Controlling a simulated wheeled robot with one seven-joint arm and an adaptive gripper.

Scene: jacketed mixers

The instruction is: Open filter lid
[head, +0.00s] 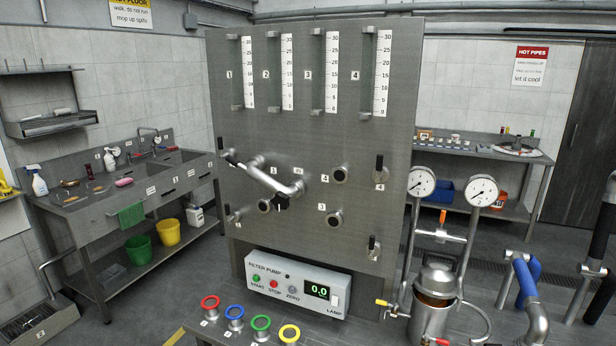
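The filter appears to be the steel pot (428,322) at the lower right, in front of the panel. Its domed metal lid (437,279) sits at the top, with a bracket or handle over it. A brownish band shows just below the lid; I cannot tell whether this is a gap or a reflection. An orange-handled valve (440,234) stands on the pipe above and behind the pot. My gripper is not in view.
Two round gauges (422,182) stand behind the pot. A filter pump box (297,285) reads 0.0 to its left. Several coloured rings (262,323) stand in front. A blue-sleeved pipe (527,280) rises to the right. Open floor shows at left.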

